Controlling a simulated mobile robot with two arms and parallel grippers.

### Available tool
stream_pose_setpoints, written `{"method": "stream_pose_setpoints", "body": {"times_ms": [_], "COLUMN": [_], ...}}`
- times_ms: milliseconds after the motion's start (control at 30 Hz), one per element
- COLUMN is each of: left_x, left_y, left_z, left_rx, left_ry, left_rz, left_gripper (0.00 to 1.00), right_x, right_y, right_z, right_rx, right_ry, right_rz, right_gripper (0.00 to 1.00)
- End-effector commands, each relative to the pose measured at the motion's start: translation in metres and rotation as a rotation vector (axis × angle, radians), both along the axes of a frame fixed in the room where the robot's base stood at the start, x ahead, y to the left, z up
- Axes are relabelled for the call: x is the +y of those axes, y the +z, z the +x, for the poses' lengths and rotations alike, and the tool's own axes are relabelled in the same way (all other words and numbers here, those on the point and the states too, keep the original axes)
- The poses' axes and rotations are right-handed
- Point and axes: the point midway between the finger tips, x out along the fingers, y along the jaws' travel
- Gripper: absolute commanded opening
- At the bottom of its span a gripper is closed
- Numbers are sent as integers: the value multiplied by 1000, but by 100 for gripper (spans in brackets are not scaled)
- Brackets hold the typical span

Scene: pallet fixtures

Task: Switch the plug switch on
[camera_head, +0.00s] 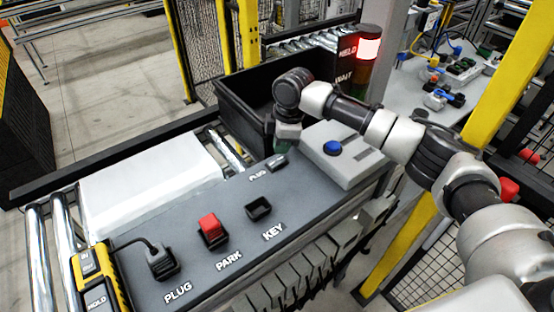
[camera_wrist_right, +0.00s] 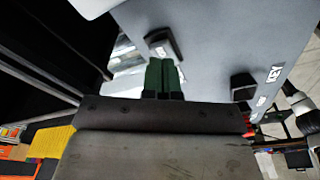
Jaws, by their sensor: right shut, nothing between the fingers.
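On the grey panel (camera_head: 190,205), a black plug (camera_head: 163,263) with a dark cable sits by the label PLUG. A dark, low switch-like piece (camera_head: 276,162) is at the panel's far end, with a label beside it that I cannot read clearly. It also shows in the right wrist view (camera_wrist_right: 163,43), just beyond the fingertips. My right gripper (camera_head: 288,143), with green fingers, is over the far end of the panel, close to this piece. Its fingers (camera_wrist_right: 160,62) are together and empty. I cannot tell whether they touch the piece. My left gripper is out of view.
A red block (camera_head: 210,226) sits at PARK; the KEY socket (camera_head: 258,208) looks empty. A grey box with a blue button (camera_head: 332,147) stands right of the gripper. A black bin (camera_head: 240,105) and a lit red stack light (camera_head: 368,48) are behind. A yellow-black device (camera_head: 120,280) is front left.

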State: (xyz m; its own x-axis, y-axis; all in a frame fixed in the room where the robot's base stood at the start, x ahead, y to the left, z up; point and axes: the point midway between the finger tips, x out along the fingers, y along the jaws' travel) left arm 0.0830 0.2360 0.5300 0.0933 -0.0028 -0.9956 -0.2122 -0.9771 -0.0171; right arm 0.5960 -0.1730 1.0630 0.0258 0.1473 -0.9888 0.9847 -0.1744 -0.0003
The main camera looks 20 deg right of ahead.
Motion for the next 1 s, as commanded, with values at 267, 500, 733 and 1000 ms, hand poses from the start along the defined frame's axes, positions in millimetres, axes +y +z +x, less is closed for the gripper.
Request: {"method": "stream_pose_setpoints", "body": {"times_ms": [267,500,733,1000], "left_x": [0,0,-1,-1], "left_y": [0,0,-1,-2], "left_z": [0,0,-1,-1], "left_rx": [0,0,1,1], "left_ry": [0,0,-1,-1], "left_rz": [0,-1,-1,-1], "left_gripper": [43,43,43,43], "right_x": [0,0,0,0], "right_y": [0,-1,-3,-7], "right_z": [0,0,0,0], "right_rx": [0,0,0,0], "right_ry": [0,0,0,0], "right_rz": [0,0,0,0], "right_gripper": [0,0,0,0]}}
